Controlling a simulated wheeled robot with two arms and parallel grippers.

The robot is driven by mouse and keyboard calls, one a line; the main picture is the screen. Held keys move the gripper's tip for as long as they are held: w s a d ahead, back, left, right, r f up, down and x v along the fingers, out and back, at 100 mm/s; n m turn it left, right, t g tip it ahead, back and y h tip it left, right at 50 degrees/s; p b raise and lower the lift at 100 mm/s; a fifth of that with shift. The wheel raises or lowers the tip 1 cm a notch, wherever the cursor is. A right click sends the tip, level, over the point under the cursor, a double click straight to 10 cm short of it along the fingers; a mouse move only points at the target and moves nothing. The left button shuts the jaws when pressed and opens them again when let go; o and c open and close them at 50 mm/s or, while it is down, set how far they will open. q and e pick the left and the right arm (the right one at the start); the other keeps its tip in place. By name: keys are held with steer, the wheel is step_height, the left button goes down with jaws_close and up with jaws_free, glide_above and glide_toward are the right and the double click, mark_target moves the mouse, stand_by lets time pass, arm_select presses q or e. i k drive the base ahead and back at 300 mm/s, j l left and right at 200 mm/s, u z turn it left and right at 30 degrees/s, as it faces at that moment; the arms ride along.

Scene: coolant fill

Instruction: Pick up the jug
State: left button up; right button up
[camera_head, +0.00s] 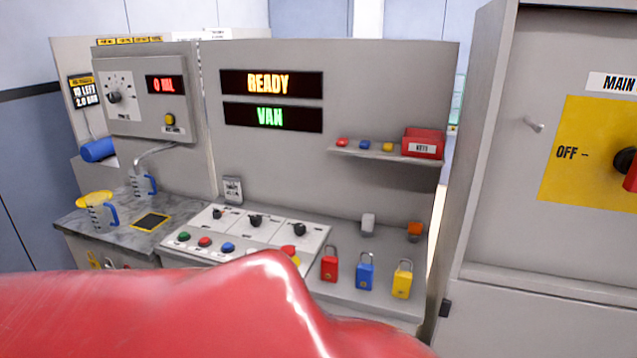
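A clear jug with a blue handle (143,184) stands at the back of the grey counter (70,222), below the curved spout of the wall dispenser. A second clear jug with a blue handle (103,216) stands nearer, at the counter's left front. A yellow item (93,198) shows at the top of this nearer jug; I cannot tell if it rests on it or lies behind it. Neither of my grippers is in view.
A large glossy red shape fills the bottom foreground and hides the lower scene. The dispenser (130,120) reads "0 ML". A dark yellow-edged pad (150,222) lies right of the jugs. A button panel (245,228) and red, blue and yellow padlocks (365,272) sit further right.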

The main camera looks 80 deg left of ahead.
mark_target(102, 214)
steer(key=u, duration=4)
steer(key=i, duration=0.1)
